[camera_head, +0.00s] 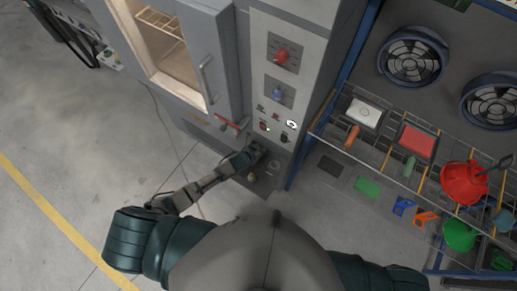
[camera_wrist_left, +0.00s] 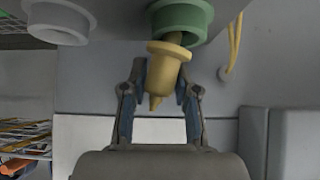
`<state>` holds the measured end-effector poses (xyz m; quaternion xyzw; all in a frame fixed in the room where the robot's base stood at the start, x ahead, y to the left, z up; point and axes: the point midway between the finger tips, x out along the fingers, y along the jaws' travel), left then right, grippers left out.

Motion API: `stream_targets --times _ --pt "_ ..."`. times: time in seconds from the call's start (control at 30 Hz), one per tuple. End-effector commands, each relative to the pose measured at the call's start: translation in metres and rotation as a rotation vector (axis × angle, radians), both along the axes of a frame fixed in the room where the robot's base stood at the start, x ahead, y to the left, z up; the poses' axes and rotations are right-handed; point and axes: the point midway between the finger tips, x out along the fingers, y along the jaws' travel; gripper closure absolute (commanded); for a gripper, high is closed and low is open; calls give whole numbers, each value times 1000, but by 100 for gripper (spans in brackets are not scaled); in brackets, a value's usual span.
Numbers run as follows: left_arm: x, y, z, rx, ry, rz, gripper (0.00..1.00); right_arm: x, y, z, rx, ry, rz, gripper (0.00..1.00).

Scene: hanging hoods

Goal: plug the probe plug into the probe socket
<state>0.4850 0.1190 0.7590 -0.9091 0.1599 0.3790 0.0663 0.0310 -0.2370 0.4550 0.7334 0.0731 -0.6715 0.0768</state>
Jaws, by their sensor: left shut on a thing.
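The yellow probe plug (camera_wrist_left: 168,62) is in the left wrist view, between the fingers of my left gripper (camera_wrist_left: 160,88). The gripper is shut on it. The plug's narrow upper end points up at the opening of a green ring-shaped socket (camera_wrist_left: 196,28), which appears to be the probe socket. The plug overlaps the ring's lower edge; I cannot tell how far inside it is. In the head view my left gripper (camera_head: 257,151) is at the lower front of the grey cabinet, and the plug is hidden there. My right gripper is out of view.
A grey round socket (camera_wrist_left: 58,20) is left of the green one in the wrist view. In the head view, the control panel (camera_head: 283,75) has a red knob (camera_head: 282,55) and a blue knob (camera_head: 277,95). A wire rack (camera_head: 400,150) with several items stands to the right. The floor at left is open.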

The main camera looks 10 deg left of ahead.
Motion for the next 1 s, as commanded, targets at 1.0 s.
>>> stream_targets --times 1.0 --pt "-46 13 41 -1 9 -4 41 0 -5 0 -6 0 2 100"
